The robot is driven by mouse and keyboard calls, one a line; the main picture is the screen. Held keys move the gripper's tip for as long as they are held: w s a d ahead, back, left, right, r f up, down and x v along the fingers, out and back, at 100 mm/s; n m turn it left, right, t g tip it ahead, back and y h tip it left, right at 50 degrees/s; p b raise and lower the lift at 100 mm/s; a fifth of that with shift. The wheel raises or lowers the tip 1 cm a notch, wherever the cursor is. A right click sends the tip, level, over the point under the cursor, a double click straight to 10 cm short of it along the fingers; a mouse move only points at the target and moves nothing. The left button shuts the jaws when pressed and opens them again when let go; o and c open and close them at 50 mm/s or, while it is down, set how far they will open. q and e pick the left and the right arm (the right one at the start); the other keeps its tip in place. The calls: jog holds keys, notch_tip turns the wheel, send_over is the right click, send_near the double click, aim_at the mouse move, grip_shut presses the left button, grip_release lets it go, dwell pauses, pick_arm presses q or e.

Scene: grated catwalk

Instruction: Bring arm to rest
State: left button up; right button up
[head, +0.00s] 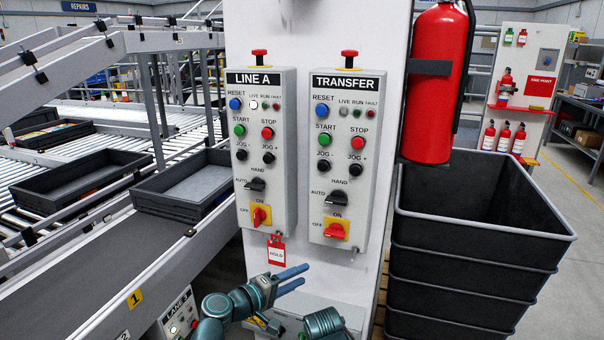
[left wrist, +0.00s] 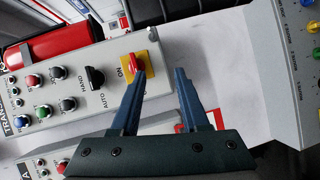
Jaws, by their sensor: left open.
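My left gripper (head: 290,279) is in front of the white column, below the LINE A panel (head: 287,150) and the TRANSFER panel (head: 375,170). Its two blue fingers point right and are apart, with nothing between them. In the left wrist view the open fingers (left wrist: 160,75) show near the TRANSFER panel's red switch handle (left wrist: 134,63); I cannot tell any contact there. In the head view the LINE A red handle (head: 259,216) looks roughly upright and the TRANSFER red handle (head: 334,231) lies roughly sideways. The right gripper is not seen.
A red HOLD tag (head: 276,252) hangs below the LINE A panel. A red extinguisher (head: 431,90) is on the column's right side. Stacked black bins (head: 465,255) stand right. A roller conveyor with black trays (head: 80,178) is left. A LANE panel (head: 178,315) sits low.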

pick_arm(q)
jog(key=s+a+f+m+g+y, duration=0.2)
jog(key=s+f+m+g+y, duration=0.1)
jog(key=f, duration=0.4)
jog(key=s+a+f+m+g+y, duration=0.2)
jog(key=s+f+m+g, duration=0.15)
jog(key=f, duration=0.35)
jog(key=s+a+f+g+y, duration=0.2)
jog(key=s+a+y, duration=0.15)
jog(key=a, duration=0.25)
jog(key=s+a+f+g+y, duration=0.2)
jog(key=a+y, duration=0.2)
jog(key=a, duration=0.2)
jog(key=s+d+m, duration=0.4)
jog(key=s+d, duration=0.2)
jog(key=d, duration=0.5)
notch_tip(320, 180, up, 14)
jog(key=p, duration=1.4)
jog(key=shift+d+g, duration=0.35)
jog(key=shift+d, duration=0.05)
